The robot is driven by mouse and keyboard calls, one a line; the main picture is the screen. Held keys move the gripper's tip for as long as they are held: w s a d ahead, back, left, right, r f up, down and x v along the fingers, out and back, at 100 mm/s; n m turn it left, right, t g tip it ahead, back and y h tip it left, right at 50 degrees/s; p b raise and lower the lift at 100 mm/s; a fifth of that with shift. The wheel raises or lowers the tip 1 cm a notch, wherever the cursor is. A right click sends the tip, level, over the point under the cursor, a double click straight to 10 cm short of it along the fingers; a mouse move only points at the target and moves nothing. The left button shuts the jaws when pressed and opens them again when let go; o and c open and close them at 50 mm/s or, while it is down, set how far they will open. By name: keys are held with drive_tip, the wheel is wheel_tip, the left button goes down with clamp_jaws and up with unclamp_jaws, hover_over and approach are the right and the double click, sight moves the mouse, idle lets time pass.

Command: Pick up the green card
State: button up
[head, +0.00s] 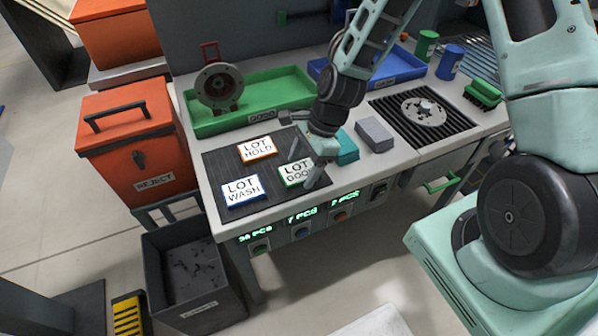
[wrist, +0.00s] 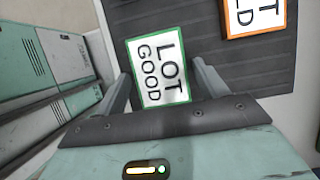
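The green card is a white card with a green border reading "LOT GOOD" (head: 294,172). It lies on the dark ribbed mat (head: 222,163) at the mat's right side. In the wrist view the green card (wrist: 160,66) shows between my two fingers, its near end hidden behind the gripper body. My gripper (head: 305,177) is over the card's right part in the head view. In the wrist view my gripper (wrist: 160,80) is open, with a finger on each side of the card and gaps visible. I cannot tell its exact height above the mat.
An orange-bordered "LOT HOLD" card (head: 257,148) and a blue-bordered "LOT WASH" card (head: 241,190) lie on the same mat. A teal block (head: 347,150) and a grey block (head: 375,134) stand right of the gripper. A green tray (head: 270,92) is behind.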

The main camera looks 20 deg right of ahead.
drive_tip(key=c, duration=0.6)
wheel_tip(320, 180, up, 10)
wheel_tip(320, 180, up, 4)
drive_tip(key=p, duration=0.4)
hover_over(303, 170)
idle(0.7)
